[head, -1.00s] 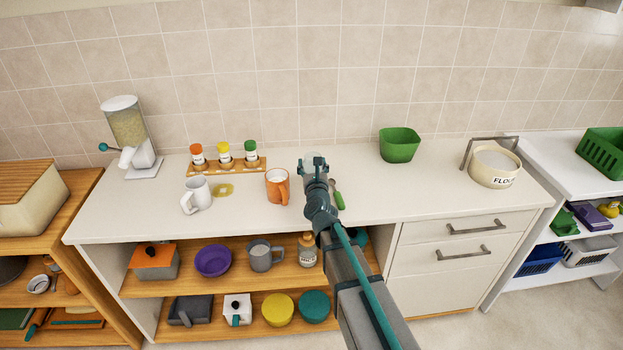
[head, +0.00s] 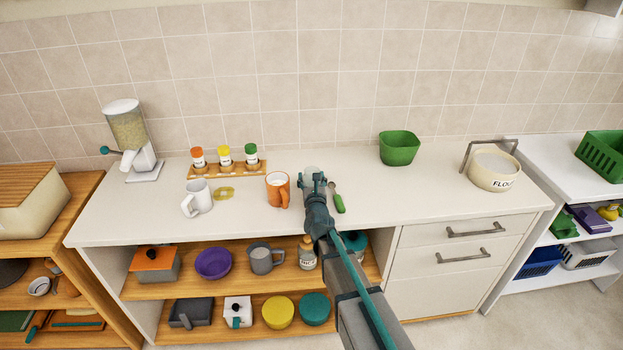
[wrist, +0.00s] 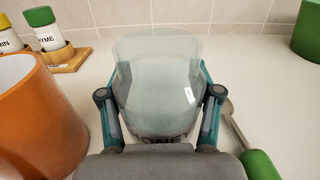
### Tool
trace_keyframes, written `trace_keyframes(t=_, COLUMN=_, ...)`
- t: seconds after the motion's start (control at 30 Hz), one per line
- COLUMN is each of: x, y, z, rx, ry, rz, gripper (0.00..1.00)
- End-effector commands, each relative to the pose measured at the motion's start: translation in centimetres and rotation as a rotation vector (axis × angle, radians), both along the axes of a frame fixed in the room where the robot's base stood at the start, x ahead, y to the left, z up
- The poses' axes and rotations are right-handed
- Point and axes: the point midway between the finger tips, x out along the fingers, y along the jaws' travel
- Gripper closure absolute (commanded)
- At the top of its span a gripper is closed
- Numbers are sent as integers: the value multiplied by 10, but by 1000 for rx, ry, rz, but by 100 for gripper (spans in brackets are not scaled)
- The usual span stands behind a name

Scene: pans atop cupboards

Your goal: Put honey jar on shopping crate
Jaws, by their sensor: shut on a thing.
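The honey jar (wrist: 158,85) is a clear, pale glass jar with dark lettering partly hidden low on its front. It stands upright between the fingers of my gripper (wrist: 160,105), which is shut on it. In the head view the jar (head: 311,170) shows just beyond my gripper (head: 314,181), above the middle of the white counter. I cannot tell whether its base touches the counter. A green slotted crate (head: 604,153), possibly the shopping crate, sits on the white shelf unit at the far right, well away from my gripper.
An orange mug (head: 276,190) stands close left of the jar; a green-handled spoon (head: 339,203) lies close right. A green container (head: 399,147) and a flour canister (head: 494,170) stand farther right on the counter. Blue (head: 538,261) and white (head: 586,252) baskets sit below the green crate.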

Motion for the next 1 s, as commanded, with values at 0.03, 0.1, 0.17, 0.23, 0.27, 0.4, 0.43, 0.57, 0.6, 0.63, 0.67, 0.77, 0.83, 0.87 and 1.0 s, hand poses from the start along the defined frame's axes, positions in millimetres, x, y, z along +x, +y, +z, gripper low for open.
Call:
trace_keyframes(t=0.03, x=0, y=0, z=0, rx=0, ry=-1, rz=0, gripper=80)
trace_keyframes(t=0.1, x=0, y=0, z=-2, rx=0, ry=-1, rz=0, gripper=80)
trace_keyframes(t=0.17, x=0, y=0, z=-3, rx=0, ry=-1, rz=0, gripper=80)
trace_keyframes(t=0.23, x=0, y=0, z=-4, rx=0, ry=-1, rz=0, gripper=80)
trace_keyframes(t=0.27, x=0, y=0, z=-3, rx=0, ry=0, rz=0, gripper=33)
trace_keyframes(t=0.4, x=0, y=0, z=-3, rx=0, ry=0, rz=0, gripper=11)
trace_keyframes(t=0.43, x=0, y=0, z=-3, rx=0, ry=0, rz=0, gripper=11)
trace_keyframes(t=0.57, x=0, y=0, z=-3, rx=0, ry=0, rz=0, gripper=11)
trace_keyframes(t=0.6, x=0, y=0, z=-3, rx=0, ry=0, rz=0, gripper=11)
trace_keyframes(t=0.63, x=0, y=0, z=-3, rx=0, ry=0, rz=0, gripper=11)
trace_keyframes(t=0.67, x=0, y=0, z=-3, rx=0, ry=0, rz=0, gripper=11)
trace_keyframes(t=0.77, x=0, y=0, z=-2, rx=0, ry=0, rz=0, gripper=11)
trace_keyframes(t=0.83, x=0, y=0, z=0, rx=0, ry=1, rz=0, gripper=11)
trace_keyframes(t=0.87, x=0, y=0, z=2, rx=0, ry=1, rz=0, gripper=11)
trace_keyframes(t=1.0, x=-20, y=-1, z=-2, rx=0, ry=0, rz=1, gripper=11)
